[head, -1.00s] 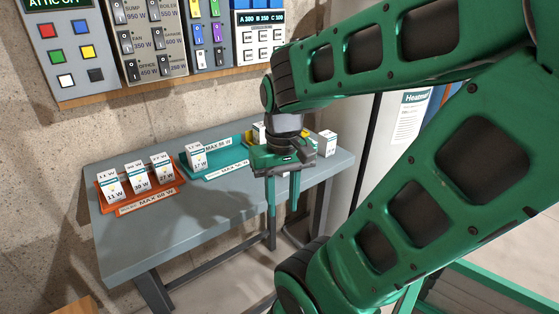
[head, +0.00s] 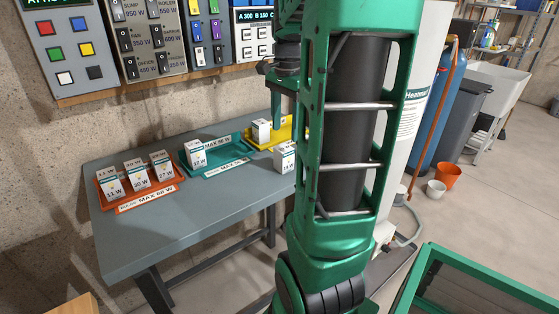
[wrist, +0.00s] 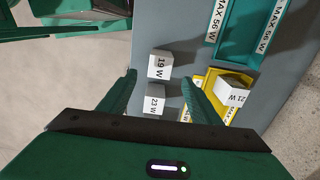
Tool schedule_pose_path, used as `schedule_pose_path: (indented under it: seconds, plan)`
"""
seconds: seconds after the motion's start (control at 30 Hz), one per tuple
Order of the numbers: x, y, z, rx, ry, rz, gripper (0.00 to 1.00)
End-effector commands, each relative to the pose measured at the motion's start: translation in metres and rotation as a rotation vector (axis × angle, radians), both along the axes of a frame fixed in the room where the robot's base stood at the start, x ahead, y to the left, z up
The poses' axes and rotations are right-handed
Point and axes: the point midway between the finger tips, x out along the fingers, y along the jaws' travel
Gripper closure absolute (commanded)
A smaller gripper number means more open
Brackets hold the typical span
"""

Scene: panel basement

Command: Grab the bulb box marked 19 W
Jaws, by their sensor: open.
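The bulb box marked 19 W (wrist: 160,66) is white and stands on the bare grey bench in the wrist view. It lies between and just beyond the fingertips of my gripper (wrist: 158,82), which is open and empty. A box marked 21 W (wrist: 233,95) is at the yellow tray, right of the fingers. In the head view a white box (head: 285,157), apparently the 19 W one, stands at the bench's right, partly behind my arm. My arm hides most of the gripper there.
The yellow tray (head: 287,134) lies at the bench's far right, beside a teal tray (head: 226,166) marked MAX 56 W. An orange tray (head: 129,206) with several boxes is at left. Switch panels (head: 152,40) hang above. The bench's front (head: 190,225) is clear.

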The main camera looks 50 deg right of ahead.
Motion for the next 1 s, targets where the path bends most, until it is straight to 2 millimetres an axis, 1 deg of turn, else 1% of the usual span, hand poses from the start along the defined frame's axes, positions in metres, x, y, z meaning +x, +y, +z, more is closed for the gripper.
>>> schedule_pose_path:
  seconds: [0.07, 0.3, 0.4, 0.57, 0.8, 0.9, 1.0]
  plan:
    - [0.001, -0.003, -0.007, 0.002, 0.003, -0.017, 0.42]
    - [0.001, -0.002, -0.042, 0.001, 0.003, -0.019, 0.42]
    - [0.001, -0.001, -0.051, 0.002, 0.003, -0.018, 0.42]
    - [0.002, 0.0, -0.059, 0.001, 0.002, -0.016, 0.42]
    - [0.003, 0.006, -0.092, 0.002, 0.003, -0.014, 0.42]
    - [0.003, 0.006, -0.102, 0.001, 0.002, -0.014, 0.42]
    - [0.003, 0.006, -0.106, 0.001, 0.002, -0.014, 0.42]
